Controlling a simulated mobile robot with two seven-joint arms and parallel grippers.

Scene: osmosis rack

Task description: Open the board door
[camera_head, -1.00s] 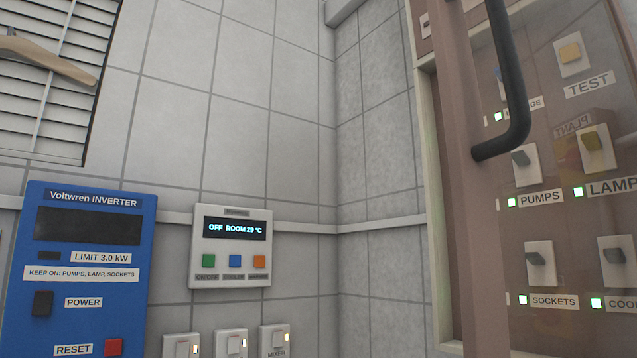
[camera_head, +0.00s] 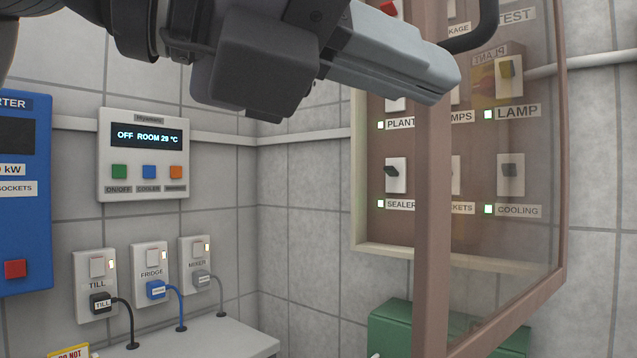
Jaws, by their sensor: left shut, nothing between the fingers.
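The board door (camera_head: 433,220) is a brown frame with a clear pane. It stands swung out from the board (camera_head: 398,240), its left edge toward me, and a gap shows the left switches uncovered. Its black bent handle (camera_head: 486,25) is at the top, partly cut off by the picture edge. My left gripper (camera_head: 445,80) comes in from the upper left and is shut and empty. Its tip overlaps the upper part of the door's left edge, just below and left of the handle. I cannot tell whether it touches. My right gripper is not in view.
Left on the wall are a blue inverter (camera_head: 22,220), a white room controller (camera_head: 143,175) and sockets with plugs (camera_head: 152,272) above a pale surface (camera_head: 210,338). A green box (camera_head: 390,330) is below the board, partly behind the door. Open wall lies between.

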